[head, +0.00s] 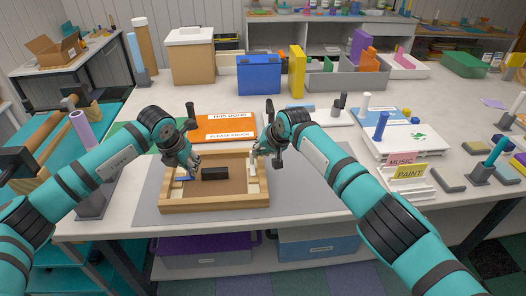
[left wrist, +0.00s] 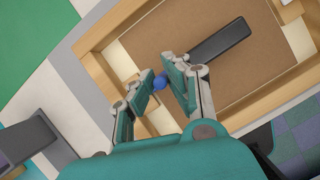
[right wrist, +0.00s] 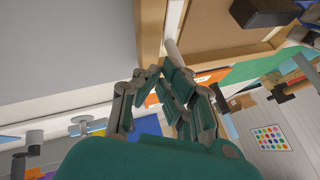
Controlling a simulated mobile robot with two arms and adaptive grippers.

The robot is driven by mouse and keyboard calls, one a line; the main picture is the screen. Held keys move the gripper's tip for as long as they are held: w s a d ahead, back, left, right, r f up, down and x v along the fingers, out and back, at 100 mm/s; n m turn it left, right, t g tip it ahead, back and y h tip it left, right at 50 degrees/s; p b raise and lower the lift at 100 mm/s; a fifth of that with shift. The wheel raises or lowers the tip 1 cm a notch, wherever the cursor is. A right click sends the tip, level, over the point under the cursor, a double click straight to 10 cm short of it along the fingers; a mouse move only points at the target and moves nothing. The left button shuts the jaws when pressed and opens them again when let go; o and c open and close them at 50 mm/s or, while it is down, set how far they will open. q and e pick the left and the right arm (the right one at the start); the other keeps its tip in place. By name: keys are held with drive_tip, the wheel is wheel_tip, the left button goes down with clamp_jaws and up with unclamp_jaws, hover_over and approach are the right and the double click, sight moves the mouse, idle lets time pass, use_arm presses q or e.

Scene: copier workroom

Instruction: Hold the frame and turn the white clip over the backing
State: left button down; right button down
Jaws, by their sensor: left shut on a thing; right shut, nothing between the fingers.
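The wooden frame (head: 215,206) lies on the grey mat, its brown backing (left wrist: 200,30) facing up. A dark bar (head: 215,173) lies on the backing. My left gripper (head: 194,164) is over the frame's left part. In the left wrist view its fingers (left wrist: 165,84) are shut on a small blue piece (left wrist: 160,82). My right gripper (head: 262,153) is at the frame's right side, shut and empty. A white clip (head: 252,170) shows there; in the right wrist view a white piece (right wrist: 173,52) is beside the fingertips (right wrist: 160,75). I cannot tell whether they touch, or whether it overlaps the backing.
An orange-and-white sign (head: 222,131) lies behind the frame. A blue box (head: 259,74) and yellow block (head: 297,72) stand further back. White trays and the music and paint cards (head: 410,171) are to the right. The grey mat (head: 320,215) is clear right of the frame.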

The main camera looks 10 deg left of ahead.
drive_tip(key=shift+w+a, duration=0.15)
drive_tip(key=shift+a, duration=0.9)
idle(3.1)
idle(0.6)
drive_tip(key=shift+s+d, duration=0.4)
drive_tip(key=shift+d, duration=0.35)
drive_tip(key=shift+d, duration=0.1)
drive_tip(key=shift+w+d+f, duration=0.1)
drive_tip(key=shift+d, duration=0.15)
drive_tip(key=d, duration=0.3)
drive_tip(key=shift+w, duration=0.4)
drive_tip(key=w+d+v, duration=0.1)
drive_tip(key=v, duration=0.9)
drive_tip(key=shift+w+d, duration=0.25)
drive_tip(key=shift+w, duration=0.1)
